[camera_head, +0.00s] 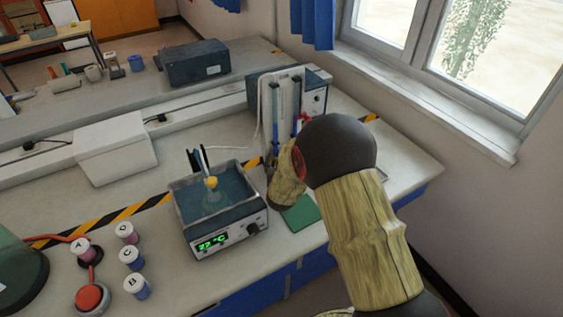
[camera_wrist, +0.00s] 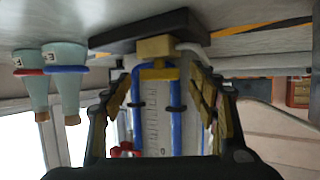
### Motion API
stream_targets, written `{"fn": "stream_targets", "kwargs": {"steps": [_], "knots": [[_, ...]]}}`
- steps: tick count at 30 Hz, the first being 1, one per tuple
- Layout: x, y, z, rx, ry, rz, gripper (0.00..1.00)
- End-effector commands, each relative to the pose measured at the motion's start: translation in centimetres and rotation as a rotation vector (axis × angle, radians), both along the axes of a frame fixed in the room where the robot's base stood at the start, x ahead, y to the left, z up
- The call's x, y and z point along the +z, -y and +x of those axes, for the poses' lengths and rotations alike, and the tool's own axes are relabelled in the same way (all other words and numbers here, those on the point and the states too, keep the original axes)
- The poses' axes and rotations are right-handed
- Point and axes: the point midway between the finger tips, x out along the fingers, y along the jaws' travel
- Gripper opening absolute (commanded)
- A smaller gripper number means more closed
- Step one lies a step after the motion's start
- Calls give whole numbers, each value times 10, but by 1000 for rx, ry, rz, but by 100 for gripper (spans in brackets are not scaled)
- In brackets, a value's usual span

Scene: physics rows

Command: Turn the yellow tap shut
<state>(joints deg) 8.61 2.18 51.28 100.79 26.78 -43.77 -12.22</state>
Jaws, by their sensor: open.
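In the wrist view, which looks upside down, a yellow block (camera_wrist: 156,47) with a yellow bar below it sits by the dark base of a stand. It appears to be the yellow tap, but its handle position cannot be told. Blue tubes and a white graduated panel (camera_wrist: 155,115) adjoin it. My gripper (camera_wrist: 162,78) is open, with one finger on each side of the tubes. No contact is clear. In the head view the stand (camera_head: 284,105) is at the back of the bench, and my arm hides the yellow part and most of my gripper.
A red tap (camera_head: 303,119) is on the same stand; red shows in the wrist view too. Two flasks (camera_wrist: 66,75) are beside it in the wrist view. A green pad (camera_head: 300,212) lies near the front edge.

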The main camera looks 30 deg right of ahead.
Motion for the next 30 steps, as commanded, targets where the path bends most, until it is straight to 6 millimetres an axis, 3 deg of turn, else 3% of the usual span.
{"fn": "stream_targets", "kwargs": {"steps": [11, 24, 30], "knots": [[5, -6, -10, 1, 0, 0, 59], [36, -41, -75, 2, 1, 0, 59], [44, -51, -93, 1, 0, 0, 59]]}}
